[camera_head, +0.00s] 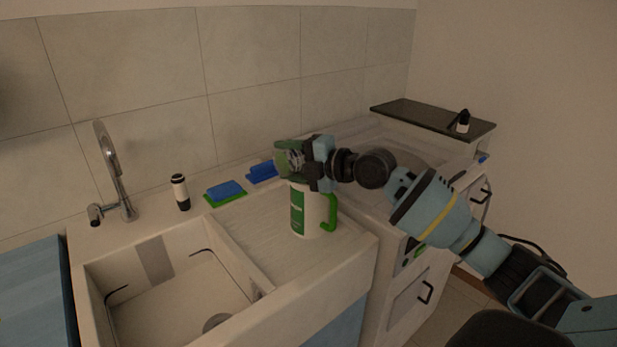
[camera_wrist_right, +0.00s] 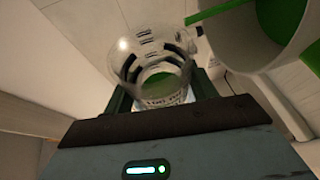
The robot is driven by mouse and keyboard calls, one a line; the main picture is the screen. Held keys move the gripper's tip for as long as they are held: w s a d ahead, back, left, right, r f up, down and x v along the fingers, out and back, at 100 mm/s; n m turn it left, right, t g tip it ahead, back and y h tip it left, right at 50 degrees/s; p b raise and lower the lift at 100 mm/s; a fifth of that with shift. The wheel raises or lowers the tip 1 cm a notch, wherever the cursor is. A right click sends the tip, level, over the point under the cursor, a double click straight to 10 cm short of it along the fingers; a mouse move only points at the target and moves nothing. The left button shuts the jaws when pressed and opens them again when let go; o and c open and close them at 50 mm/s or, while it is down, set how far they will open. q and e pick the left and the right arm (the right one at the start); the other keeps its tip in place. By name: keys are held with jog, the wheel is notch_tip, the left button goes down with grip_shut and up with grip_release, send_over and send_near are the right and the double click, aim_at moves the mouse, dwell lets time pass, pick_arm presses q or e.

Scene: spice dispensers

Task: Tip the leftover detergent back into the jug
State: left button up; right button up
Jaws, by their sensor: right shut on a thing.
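The jug (camera_head: 298,210) stands upright on the ribbed drainboard right of the sink, white with a green label and green handle. My right gripper (camera_head: 305,160) is above it, shut on a clear cup (camera_head: 283,158). In the right wrist view the clear cup (camera_wrist_right: 150,65) has dark markings and green at its bottom, and sits between the fingers (camera_wrist_right: 160,95). The jug's white rim (camera_wrist_right: 240,48) is beside the cup at the upper right, with green visible inside. The cup's exact tilt is hard to tell. My left gripper is out of view.
The sink basin (camera_head: 170,290) lies left of the jug, with a tap (camera_head: 113,170) behind. A black-and-white bottle (camera_head: 180,192) and blue sponges (camera_head: 226,188) stand along the back.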

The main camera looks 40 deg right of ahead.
jog(key=shift+d+r, duration=0.1)
jog(key=shift+d, duration=0.2)
jog(key=shift+a, duration=0.15)
